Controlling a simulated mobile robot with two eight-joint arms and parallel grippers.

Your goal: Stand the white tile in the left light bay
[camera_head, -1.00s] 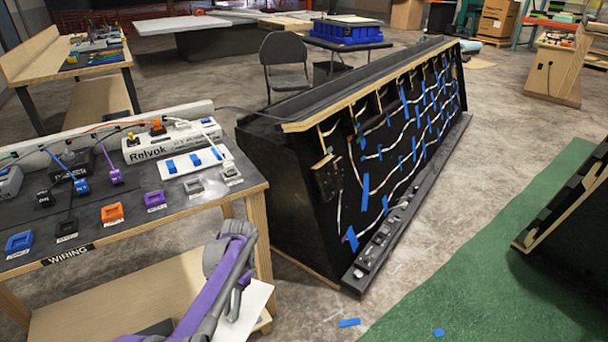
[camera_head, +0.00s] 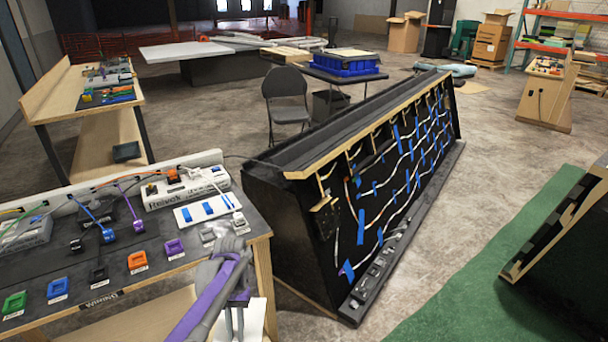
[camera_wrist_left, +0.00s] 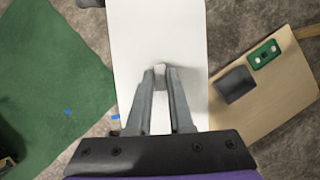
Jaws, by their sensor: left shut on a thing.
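The white tile (camera_head: 257,320) is a flat, pale panel held low at the right end of the wiring bench, partly cut off by the lower edge of the head view. My left gripper (camera_head: 234,325) is shut on it. In the left wrist view, both fingers (camera_wrist_left: 161,75) meet at the tile (camera_wrist_left: 160,35), which hangs over the floor. A long black console (camera_head: 290,222) with wires and blue tape stands to the right of the gripper, apart from the tile. I cannot tell which part is the left light bay. My right gripper is out of view.
The wiring bench (camera_head: 150,292) with coloured connectors and a power strip (camera_head: 185,188) is at the left. A folding chair (camera_head: 287,98) stands behind the console. A green mat (camera_head: 500,255) and a wooden-edged panel (camera_head: 565,225) are at the right.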

